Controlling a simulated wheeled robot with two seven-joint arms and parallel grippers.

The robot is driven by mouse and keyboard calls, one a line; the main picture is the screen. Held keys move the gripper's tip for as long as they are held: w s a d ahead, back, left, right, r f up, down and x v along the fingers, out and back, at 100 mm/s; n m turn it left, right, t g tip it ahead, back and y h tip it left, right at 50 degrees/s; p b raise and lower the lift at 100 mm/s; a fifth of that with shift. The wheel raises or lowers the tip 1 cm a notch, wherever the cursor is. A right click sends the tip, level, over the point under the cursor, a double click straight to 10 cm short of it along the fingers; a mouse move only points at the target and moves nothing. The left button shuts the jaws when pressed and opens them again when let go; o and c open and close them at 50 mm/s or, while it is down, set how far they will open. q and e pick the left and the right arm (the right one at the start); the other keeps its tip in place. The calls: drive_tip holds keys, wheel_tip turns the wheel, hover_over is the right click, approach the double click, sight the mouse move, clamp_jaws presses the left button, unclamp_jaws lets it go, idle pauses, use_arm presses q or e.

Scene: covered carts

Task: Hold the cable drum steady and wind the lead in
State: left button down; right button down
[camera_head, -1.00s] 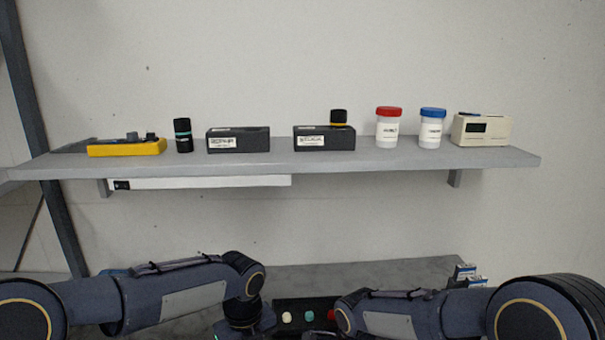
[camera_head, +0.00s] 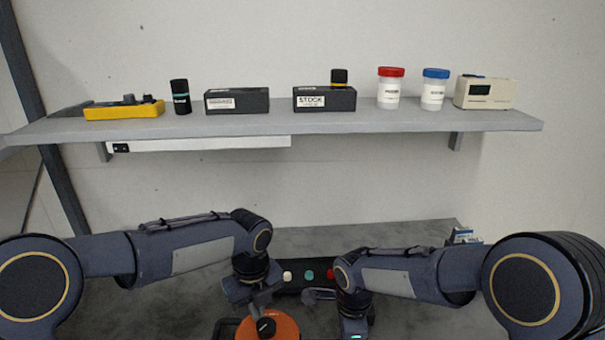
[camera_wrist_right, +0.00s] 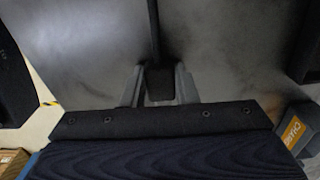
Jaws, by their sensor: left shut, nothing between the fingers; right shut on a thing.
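The orange cable drum (camera_head: 286,325) shows at the bottom edge of the head view, with a black knob (camera_head: 266,327) on its top and a dark frame at its left. The rest is cut off. My left gripper (camera_head: 262,302) points down just above the drum, shut and empty; whether it touches the drum I cannot tell. My right gripper shows in the right wrist view (camera_wrist_right: 158,84), shut on a dark block-like end. The thin dark lead (camera_wrist_right: 154,30) runs from that end straight toward the top of the picture. In the head view the right fingertips are hard to make out.
A black strip with white, green and red round knobs (camera_head: 309,275) lies behind the grippers. Small boxes (camera_head: 463,236) stand at the back right. A wall shelf (camera_head: 330,123) above holds boxes, jars and a yellow tray. The grey top between is mostly bare.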

use_arm(q)
drive_tip(key=shift+w+d, duration=0.25)
drive_tip(key=shift+d, duration=0.3)
drive_tip(key=shift+d, duration=0.1)
drive_tip(key=shift+w, duration=0.1)
drive_tip(key=shift+w, duration=0.35)
wheel_tip(320, 180, up, 6)
idle(0.6)
drive_tip(key=shift+s, duration=0.1)
